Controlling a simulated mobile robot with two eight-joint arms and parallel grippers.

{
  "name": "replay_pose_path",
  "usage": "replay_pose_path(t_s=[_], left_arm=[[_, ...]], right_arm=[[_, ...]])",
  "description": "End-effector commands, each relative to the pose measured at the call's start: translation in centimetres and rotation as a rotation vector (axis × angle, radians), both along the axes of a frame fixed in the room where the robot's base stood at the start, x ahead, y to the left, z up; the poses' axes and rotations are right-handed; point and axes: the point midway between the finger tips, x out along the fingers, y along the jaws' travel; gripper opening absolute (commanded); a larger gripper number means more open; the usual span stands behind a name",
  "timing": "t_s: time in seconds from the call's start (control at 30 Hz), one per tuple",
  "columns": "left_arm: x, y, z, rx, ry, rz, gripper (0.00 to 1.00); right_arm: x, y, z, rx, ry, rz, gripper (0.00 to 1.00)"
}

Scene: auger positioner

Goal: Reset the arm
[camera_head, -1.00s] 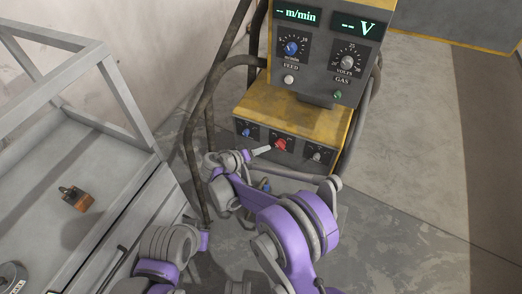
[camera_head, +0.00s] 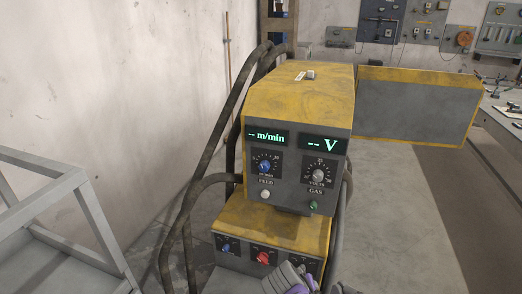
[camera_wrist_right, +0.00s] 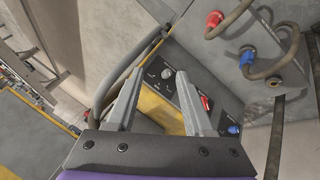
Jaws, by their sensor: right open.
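My right gripper shows in the right wrist view (camera_wrist_right: 159,76). Its two grey fingers are apart with nothing held between them. They point toward the control panel of the yellow and grey welding machine (camera_head: 300,100). A grey knob (camera_wrist_right: 166,73) shows between the fingertips; I cannot tell the distance to it. The red knob (camera_wrist_right: 205,102) and blue knob (camera_wrist_right: 233,129) lie right of the right finger. In the head view only grey and purple parts of my arm show at the bottom edge, just below the red knob (camera_head: 264,257). My left gripper is out of view.
A grey frame cart (camera_head: 95,220) stands at the left. Thick dark hoses (camera_head: 190,190) hang beside the machine. Red (camera_wrist_right: 214,18) and blue (camera_wrist_right: 247,57) cable plugs show in the wrist view. A workbench (camera_head: 505,120) is at the right. The floor right of the machine is clear.

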Motion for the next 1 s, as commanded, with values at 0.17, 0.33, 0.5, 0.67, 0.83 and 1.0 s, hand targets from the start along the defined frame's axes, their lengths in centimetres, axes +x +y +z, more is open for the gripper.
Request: replay_pose_path(t_s=[0.17, 0.33, 0.5, 0.67, 0.83, 1.0], left_arm=[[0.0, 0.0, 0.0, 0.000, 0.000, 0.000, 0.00], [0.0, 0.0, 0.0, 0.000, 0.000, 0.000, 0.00], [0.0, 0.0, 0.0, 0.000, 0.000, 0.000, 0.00], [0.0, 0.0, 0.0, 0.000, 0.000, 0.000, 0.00], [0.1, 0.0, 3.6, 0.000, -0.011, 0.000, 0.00], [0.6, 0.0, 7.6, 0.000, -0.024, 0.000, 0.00]], right_arm=[[-7.2, -3.8, 1.2, 0.134, 0.039, -0.036, 0.52], [-13.2, -5.3, 1.1, 0.257, 0.046, -0.062, 0.52], [-17.5, -5.7, 0.5, 0.348, 0.033, -0.082, 0.52], [-20.5, -5.7, -0.4, 0.415, 0.011, -0.099, 0.52], [-20.9, -5.5, 3.0, 0.435, -0.006, -0.097, 0.52], [-20.4, -5.5, 7.0, 0.435, -0.018, -0.095, 0.52]])
